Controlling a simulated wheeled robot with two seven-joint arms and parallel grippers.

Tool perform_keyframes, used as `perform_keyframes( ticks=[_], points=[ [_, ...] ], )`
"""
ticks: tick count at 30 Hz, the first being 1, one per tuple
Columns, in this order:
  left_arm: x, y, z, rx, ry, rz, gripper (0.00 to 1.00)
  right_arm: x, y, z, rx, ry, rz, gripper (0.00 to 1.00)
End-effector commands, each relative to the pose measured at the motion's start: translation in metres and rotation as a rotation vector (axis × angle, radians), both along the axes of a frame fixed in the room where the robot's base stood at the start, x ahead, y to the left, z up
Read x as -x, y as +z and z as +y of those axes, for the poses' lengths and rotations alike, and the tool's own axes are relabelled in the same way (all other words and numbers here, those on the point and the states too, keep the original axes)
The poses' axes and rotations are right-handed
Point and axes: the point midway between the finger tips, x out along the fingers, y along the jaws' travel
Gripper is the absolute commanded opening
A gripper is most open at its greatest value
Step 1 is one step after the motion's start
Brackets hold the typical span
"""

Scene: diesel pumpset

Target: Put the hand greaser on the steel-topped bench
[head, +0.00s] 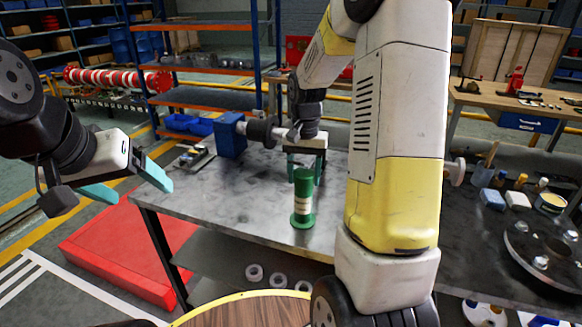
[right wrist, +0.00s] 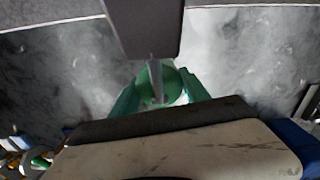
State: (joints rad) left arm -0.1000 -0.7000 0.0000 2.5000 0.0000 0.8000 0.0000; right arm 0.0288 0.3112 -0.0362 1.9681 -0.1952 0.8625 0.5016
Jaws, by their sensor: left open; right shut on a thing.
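The hand greaser, a green cylinder with a pale label band and a wider foot (head: 303,205), is upright over the front part of the steel-topped bench (head: 225,190). Its foot looks at or very near the grey top; I cannot tell whether it touches. My right gripper (head: 305,177) is shut on its upper part, with a teal finger on each side. In the right wrist view the round green top of the greaser (right wrist: 165,85) lies between the fingers, partly covered by a dark part. My left gripper (head: 130,184) is open and empty, left of the bench.
A blue vise-like block (head: 231,135) stands at the bench's back left. On the right are a dark round flanged plate (head: 543,250), small tins and a brush. A red platform (head: 125,250) lies on the floor at left. Bare top lies left of the greaser.

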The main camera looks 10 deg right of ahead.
Motion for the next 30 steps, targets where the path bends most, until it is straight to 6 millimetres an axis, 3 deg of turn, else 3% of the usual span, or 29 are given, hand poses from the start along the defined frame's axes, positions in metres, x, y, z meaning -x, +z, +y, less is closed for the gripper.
perform_keyframes(
  ticks=[8, 9, 12, 23, 30],
  points=[
    [0.0, 0.0, 0.0, 0.0, 0.0, 0.0, 0.79, -0.001, -0.001, 0.0, 0.0, 0.0, -0.003, 0.0],
    [0.0, 0.0, 0.0, 0.0, 0.0, 0.0, 0.79, 0.0, -0.002, 0.0, 0.0, 0.0, -0.001, 0.6],
    [0.0, 0.0, 0.0, 0.0, 0.0, 0.0, 0.79, 0.0, -0.002, 0.0, 0.0, 0.0, -0.001, 0.76],
    [0.0, 0.0, 0.0, 0.0, 0.0, 0.0, 0.79, -0.001, 0.002, 0.0, 0.0, 0.0, -0.003, 0.76],
    [0.0, 0.0, 0.0, 0.0, 0.0, 0.0, 0.79, -0.002, 0.042, 0.0, 0.0, 0.001, -0.008, 0.76]
  ],
)
